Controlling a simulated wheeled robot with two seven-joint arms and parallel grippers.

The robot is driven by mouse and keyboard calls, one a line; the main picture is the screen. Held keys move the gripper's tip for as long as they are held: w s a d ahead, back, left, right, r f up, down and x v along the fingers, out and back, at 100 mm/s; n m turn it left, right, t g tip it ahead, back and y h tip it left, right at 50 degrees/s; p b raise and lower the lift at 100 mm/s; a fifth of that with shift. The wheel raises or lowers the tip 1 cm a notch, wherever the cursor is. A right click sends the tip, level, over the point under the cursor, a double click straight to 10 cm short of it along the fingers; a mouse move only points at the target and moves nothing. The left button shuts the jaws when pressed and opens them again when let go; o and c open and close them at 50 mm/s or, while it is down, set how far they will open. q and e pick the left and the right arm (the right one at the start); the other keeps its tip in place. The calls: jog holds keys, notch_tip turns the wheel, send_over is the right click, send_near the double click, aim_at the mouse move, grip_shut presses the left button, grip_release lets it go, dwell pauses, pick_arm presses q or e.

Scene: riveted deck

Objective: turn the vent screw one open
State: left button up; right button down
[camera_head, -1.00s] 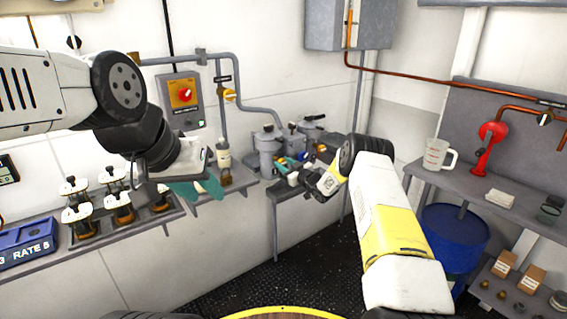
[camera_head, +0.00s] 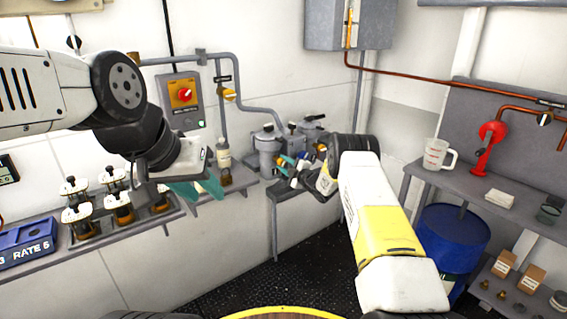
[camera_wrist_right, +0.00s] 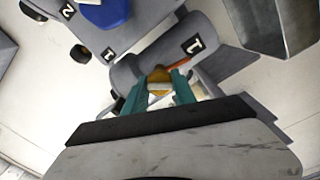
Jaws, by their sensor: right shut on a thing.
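The vent screw one (camera_wrist_right: 158,80), a small brass-coloured screw, sits beside a grey housing marked 1 in the right wrist view. My right gripper (camera_wrist_right: 160,88) is shut on it, with a teal finger on either side. In the head view my right gripper (camera_head: 286,164) reaches the filter assembly (camera_head: 268,150) on the wall shelf, and the screw itself is hidden or too small there. My left gripper (camera_head: 198,188) hangs at the left, away from the filters, with teal fingers pointing down and right. Its finger gap is not clear.
A blue knob (camera_wrist_right: 105,12) and a housing marked 2 are close to my right gripper. A panel with a red knob (camera_head: 185,95) is on the wall. Several brass-and-white fittings (camera_head: 118,205) stand on the left shelf. A jug (camera_head: 438,154) stands on the right shelf.

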jog(key=n, duration=0.7)
jog(key=shift+f, duration=0.1)
dwell(0.5)
jog(key=c, duration=1)
grip_release()
jog(key=shift+s, duration=0.15)
jog(key=v, duration=0.7)
jog(key=shift+s+d, duration=0.2)
jog(key=shift+s, duration=0.05)
